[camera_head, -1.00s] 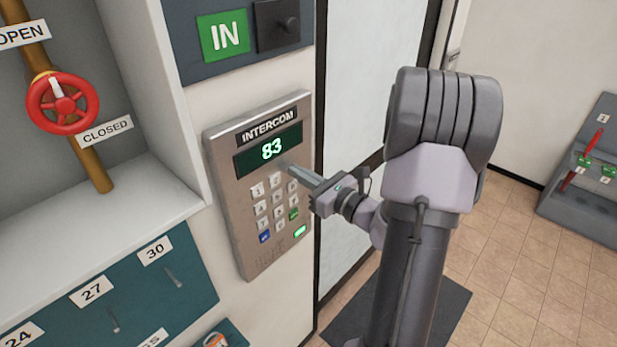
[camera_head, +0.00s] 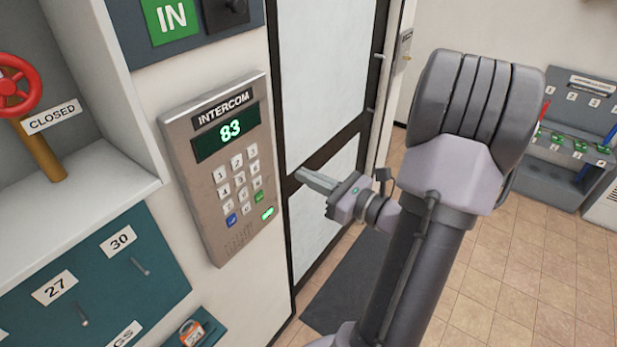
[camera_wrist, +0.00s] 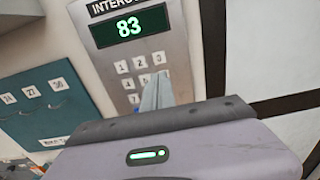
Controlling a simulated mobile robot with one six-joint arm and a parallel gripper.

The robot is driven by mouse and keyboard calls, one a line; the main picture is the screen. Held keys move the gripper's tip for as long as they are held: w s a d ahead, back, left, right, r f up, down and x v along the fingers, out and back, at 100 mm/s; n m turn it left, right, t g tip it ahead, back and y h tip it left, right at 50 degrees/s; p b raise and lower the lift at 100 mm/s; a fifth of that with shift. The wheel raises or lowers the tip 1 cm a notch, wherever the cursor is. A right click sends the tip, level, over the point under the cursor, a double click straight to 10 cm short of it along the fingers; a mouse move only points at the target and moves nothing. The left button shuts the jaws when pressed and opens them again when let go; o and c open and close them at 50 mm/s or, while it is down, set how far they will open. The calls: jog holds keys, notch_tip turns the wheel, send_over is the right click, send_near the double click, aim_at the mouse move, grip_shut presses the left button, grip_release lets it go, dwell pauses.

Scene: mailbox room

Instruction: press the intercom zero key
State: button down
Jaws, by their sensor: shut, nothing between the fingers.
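The intercom (camera_head: 218,165) is a grey wall panel with a green display (camera_head: 229,131) reading 83 and a keypad of white number keys (camera_head: 239,180). A blue key (camera_head: 231,220) and a green key (camera_head: 259,197) sit in its lower part. The zero key's digit is too small to read. My gripper (camera_head: 303,173) is shut and empty, to the right of the keypad and apart from the panel. In the wrist view the intercom (camera_wrist: 176,50) also shows 83, and my gripper's fingers (camera_wrist: 157,88) cover the lower keys.
A door (camera_head: 322,100) stands right of the intercom, behind my gripper. A shelf (camera_head: 95,195) and a teal hook board (camera_head: 90,280) are at left. A dark mat (camera_head: 350,285) lies on the tiled floor. A grey rack (camera_head: 575,135) stands at far right.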

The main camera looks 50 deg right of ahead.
jog(key=b, duration=0.8)
send_near(246, 209)
jog(key=w, duration=0.6)
jog(key=shift+w+a, duration=0.25)
jog(key=shift+w, duration=0.2)
